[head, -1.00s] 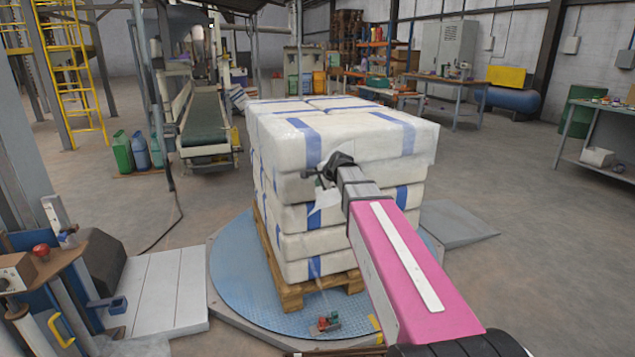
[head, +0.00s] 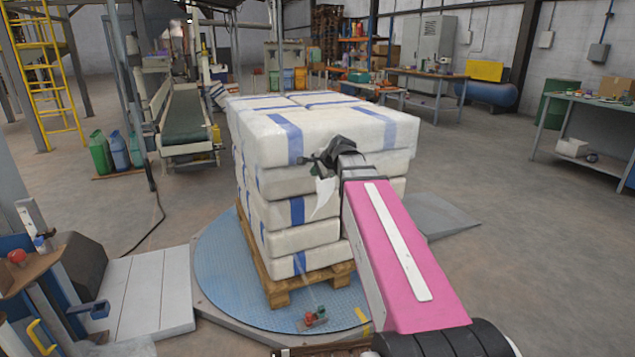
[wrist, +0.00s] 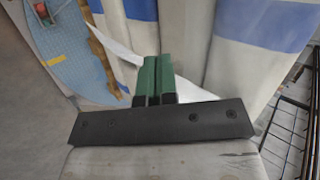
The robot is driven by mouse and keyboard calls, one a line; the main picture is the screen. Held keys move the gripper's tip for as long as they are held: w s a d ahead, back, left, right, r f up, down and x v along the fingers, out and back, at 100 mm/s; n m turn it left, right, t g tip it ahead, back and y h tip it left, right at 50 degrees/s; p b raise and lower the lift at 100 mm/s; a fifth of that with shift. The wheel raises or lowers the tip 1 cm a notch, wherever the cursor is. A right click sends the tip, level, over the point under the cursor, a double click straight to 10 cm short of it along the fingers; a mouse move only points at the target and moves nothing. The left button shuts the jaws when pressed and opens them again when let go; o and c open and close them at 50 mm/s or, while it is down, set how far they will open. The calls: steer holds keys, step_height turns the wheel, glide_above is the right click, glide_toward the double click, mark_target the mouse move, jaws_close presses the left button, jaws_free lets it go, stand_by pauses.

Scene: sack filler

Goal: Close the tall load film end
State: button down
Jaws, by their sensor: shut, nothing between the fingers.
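The tall load (head: 285,185) is a stack of white sacks with blue bands on a wooden pallet (head: 283,289). A loose pale film end (head: 323,195) hangs as a pointed flap at the load's near face, just below my gripper (head: 318,172). In the wrist view a whitish film strip (wrist: 115,42) runs behind and left of my gripper (wrist: 155,72), whose green fingers are together with nothing between them. My gripper is in front of the upper sacks. I cannot tell whether it touches the film or the load.
The pallet stands on a round blue turntable (head: 222,262), with small red and green parts (head: 315,317) at its front. A control stand (head: 40,290) is at lower left. A conveyor (head: 185,120) stands behind.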

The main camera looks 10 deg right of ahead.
mark_target(314, 183)
steer(key=s+d+f+m+t+y, duration=0.35)
steer(key=d+f+m+y, duration=0.35)
steer(key=d+m+y, duration=0.45)
steer(key=shift+m+g+h, duration=0.35)
steer(key=shift+m+h, duration=0.3)
steer(key=shift+h, duration=0.3)
steer(key=x, duration=1.2)
steer(key=shift+w+a, duration=0.1)
steer(key=shift+w, duration=0.15)
steer(key=shift+w+a+m+t+h, duration=0.3)
steer(key=shift+a+m+t+h, duration=0.15)
steer(key=shift+a, duration=0.3)
steer(key=shift+w+a+m+t+h, duration=0.4)
steer(key=shift+w+a+t+h, duration=0.05)
steer(key=shift+w+a, duration=0.6)
steer(key=shift+w+a+m+t+h, duration=0.35)
steer(key=shift+w+a+t+h, duration=0.1)
steer(key=shift+w+a, duration=0.6)
steer(key=shift+w+a+m+t+h, duration=0.45)
steer(key=shift+w+a, duration=0.45)
steer(key=shift+w, duration=0.25)
steer(key=shift+s, duration=0.15)
